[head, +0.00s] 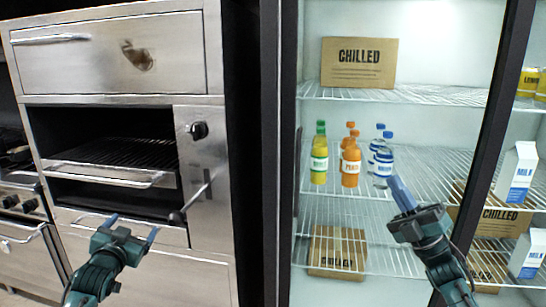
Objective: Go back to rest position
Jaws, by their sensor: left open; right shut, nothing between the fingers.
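My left gripper (131,228) is open and empty, with its fingers apart in front of the lower part of the steel grill oven (190,240). My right gripper (401,190) is shut with its fingers together and nothing between them. It is in front of the chilled cabinet's wire shelves, and in the picture its fingertips lie just below a clear bottle with a blue cap (384,160). I cannot tell how far the fingertips are from that bottle.
Green-capped (319,160) and orange (351,163) bottles stand on the middle shelf (430,165). Boxes marked CHILLED sit above (358,63) and below (338,251). Milk cartons (516,172) are at right. A dark upright frame (497,110) stands near my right arm. The oven has a protruding lever (190,205).

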